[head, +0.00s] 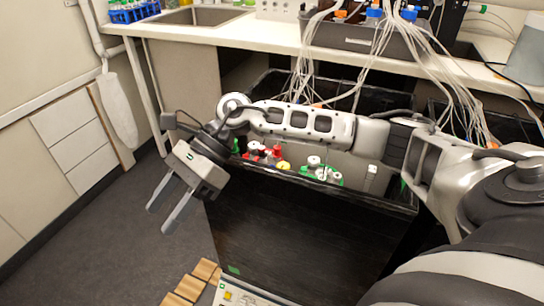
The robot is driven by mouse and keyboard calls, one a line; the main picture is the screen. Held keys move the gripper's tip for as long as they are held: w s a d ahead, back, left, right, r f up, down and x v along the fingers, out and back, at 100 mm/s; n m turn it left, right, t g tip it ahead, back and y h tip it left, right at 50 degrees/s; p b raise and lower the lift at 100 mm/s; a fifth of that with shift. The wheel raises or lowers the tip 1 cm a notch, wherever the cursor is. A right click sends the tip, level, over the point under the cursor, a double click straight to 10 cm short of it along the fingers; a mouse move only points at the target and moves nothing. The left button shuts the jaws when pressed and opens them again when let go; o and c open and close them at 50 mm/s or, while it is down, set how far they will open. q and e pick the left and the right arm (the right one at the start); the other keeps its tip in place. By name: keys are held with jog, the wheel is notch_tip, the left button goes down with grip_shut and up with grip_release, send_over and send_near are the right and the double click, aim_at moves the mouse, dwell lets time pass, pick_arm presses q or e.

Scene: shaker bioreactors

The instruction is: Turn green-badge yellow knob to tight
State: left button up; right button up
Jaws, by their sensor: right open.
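A small yellow knob (283,165) shows just below my right forearm, among fittings inside the dark open-topped box (310,200). It is too small to tell how far it is turned. A small green badge (234,269) shows low down near the floor, at the foot of the dark front. I cannot tell whether it belongs with this knob. My right gripper (160,219) is open and empty, left of the box and over the floor, well apart from the yellow knob. My right arm crosses above the box and hides part of its inside. My left gripper is out of view.
Red fittings (263,150) and a green-based fitting with white caps (321,171) sit beside the yellow knob. Pale tubes (378,45) hang from a grey tray on the bench (240,32). Wooden blocks (190,285) lie in front. The floor at left is clear.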

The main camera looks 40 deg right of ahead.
jog(key=w+d+r+n+t+h, duration=0.1)
jog(key=w+d+n+h, duration=0.15)
jog(key=d, duration=0.45)
jog(key=w+d+n+h, duration=0.15)
jog(key=d+h, duration=0.25)
jog(key=d, duration=0.4)
notch_tip(320, 180, up, 4)
jog(key=h+b, duration=0.1)
jog(key=h, duration=0.4)
send_over(283, 165)
jog(key=shift+m+t, duration=0.3)
notch_tip(283, 165, down, 15)
jog(key=shift+s+r+b, duration=0.1)
jog(key=shift+r+b, duration=0.05)
jog(key=shift+b, duration=0.25)
jog(key=c, duration=1)
